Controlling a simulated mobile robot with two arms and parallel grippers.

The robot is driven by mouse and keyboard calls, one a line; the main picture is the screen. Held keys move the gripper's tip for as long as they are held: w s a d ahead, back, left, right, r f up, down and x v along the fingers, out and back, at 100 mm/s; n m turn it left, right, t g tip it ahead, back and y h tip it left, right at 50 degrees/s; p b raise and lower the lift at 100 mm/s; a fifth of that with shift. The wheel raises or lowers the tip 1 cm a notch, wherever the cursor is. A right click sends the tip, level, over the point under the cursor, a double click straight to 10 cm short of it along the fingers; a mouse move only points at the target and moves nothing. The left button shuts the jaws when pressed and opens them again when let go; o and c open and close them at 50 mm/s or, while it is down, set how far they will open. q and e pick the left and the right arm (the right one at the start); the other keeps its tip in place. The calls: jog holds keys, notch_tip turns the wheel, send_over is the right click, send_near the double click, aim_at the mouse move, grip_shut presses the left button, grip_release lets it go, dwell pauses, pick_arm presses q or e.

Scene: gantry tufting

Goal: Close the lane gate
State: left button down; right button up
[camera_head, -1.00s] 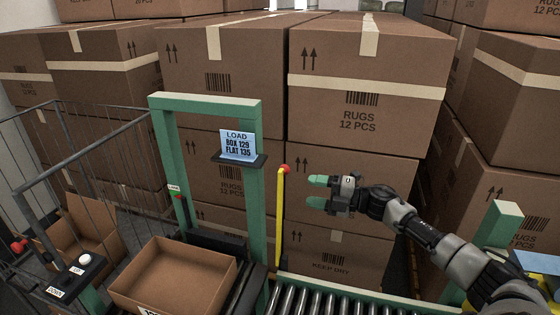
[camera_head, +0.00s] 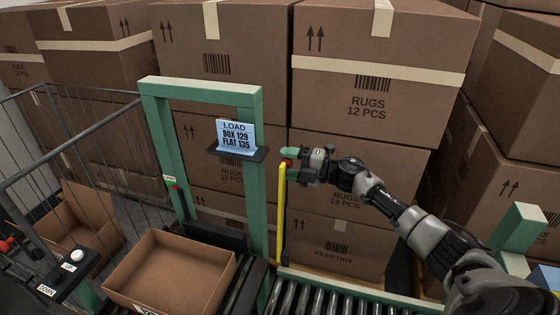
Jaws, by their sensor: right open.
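The lane gate looks to be the yellow bar (camera_head: 281,215) standing upright beside the right post of the green frame (camera_head: 255,190), at the left end of the roller conveyor. Its red knob (camera_head: 287,164) is at the top, partly hidden by my right gripper. My right gripper (camera_head: 290,164) is open, its green-tipped fingers at the knob, one above and one below it in the picture. I cannot tell whether they touch it. My left gripper is not in view.
An open carton (camera_head: 172,270) sits left of the gate. Rollers (camera_head: 340,300) run to the right. Stacked rug cartons (camera_head: 375,95) fill the back. A wire cage (camera_head: 70,150) and button panel (camera_head: 70,270) stand at left.

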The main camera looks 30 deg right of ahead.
jog(key=shift+w+a, duration=0.35)
jog(key=shift+w, duration=0.15)
jog(key=shift+w+a, duration=0.3)
jog(key=shift+a, duration=0.1)
grip_shut()
